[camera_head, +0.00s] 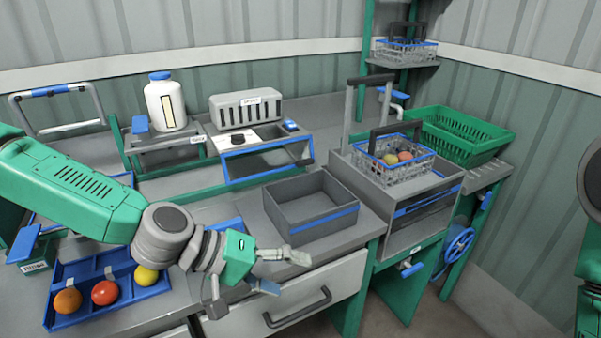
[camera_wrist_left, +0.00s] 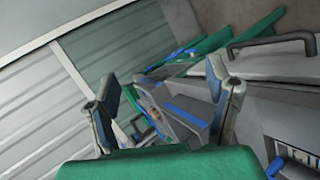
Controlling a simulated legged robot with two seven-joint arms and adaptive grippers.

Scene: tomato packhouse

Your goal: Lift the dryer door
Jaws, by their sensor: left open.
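A low unit with a blue-framed, dark see-through front panel (camera_head: 268,160) stands on the bench, left of centre in the head view. The panel looks like the dryer door; it slopes and appears closed. A grey slotted box (camera_head: 245,110) with a small label stands behind it. My left gripper (camera_head: 282,272) is open and empty, in front of and below the panel, over the bench's front edge near the drawer. Its two spread fingers also show in the wrist view (camera_wrist_left: 165,100), with nothing between them. My right gripper is out of view.
An empty grey bin (camera_head: 290,226) stands between my left gripper and the wire basket (camera_head: 398,175) of fruit. A blue tray (camera_head: 62,322) with tomatoes lies under my left arm. A drawer handle (camera_head: 298,308) projects below my gripper. A green crate (camera_head: 455,132) stands at right.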

